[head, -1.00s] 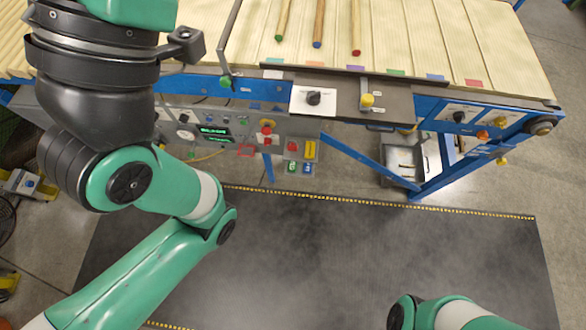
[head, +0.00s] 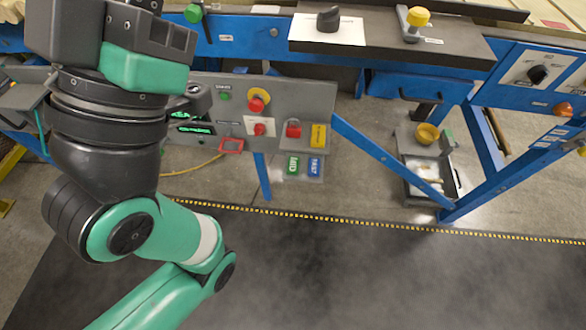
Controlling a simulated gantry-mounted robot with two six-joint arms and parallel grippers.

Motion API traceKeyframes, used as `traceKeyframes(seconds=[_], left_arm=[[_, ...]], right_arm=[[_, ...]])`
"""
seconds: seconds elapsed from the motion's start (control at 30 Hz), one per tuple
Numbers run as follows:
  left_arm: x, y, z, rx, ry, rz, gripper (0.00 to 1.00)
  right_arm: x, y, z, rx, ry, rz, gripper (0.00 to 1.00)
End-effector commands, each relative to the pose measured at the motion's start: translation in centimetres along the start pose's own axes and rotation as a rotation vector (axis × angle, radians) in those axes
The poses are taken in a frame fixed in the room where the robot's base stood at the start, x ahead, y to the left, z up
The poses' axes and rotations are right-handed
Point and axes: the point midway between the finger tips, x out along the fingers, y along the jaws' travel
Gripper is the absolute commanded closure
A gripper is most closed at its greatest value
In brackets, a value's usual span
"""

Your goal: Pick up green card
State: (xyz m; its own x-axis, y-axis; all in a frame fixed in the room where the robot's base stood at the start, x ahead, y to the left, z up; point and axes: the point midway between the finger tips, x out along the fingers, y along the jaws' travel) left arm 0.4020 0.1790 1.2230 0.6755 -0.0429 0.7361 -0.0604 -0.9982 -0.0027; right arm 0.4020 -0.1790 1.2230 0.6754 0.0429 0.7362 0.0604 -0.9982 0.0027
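The green card (head: 292,166) is small with white lettering. It sits upright just below the right part of the grey control panel, left of a blue card (head: 315,168). My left arm comes in from the left, and its dark blocky end (head: 150,38) is high at the upper left, well apart from the cards. My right gripper is not in view.
The grey panel (head: 225,118) carries several buttons, including a red one on yellow (head: 258,98). A yellow-topped knob (head: 417,17) rises from the dark shelf above. A blue slanted brace (head: 385,157) stands right of the cards. The dark floor mat (head: 370,270) is clear.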

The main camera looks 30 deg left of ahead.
Motion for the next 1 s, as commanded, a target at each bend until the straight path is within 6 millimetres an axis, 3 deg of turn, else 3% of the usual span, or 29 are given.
traceKeyframes(seconds=[0.47,0.93,1.0], left_arm=[[-0.07,0.0,0.1,0.0,-0.001,0.0,1.0],[-0.06,0.0,0.09,0.0,-0.001,0.0,0.15],[-0.06,0.0,0.09,0.0,-0.001,0.0,0.15]], right_arm=[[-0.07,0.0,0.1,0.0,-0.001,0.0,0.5],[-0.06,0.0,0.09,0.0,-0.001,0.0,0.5],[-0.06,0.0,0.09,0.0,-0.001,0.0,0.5]])
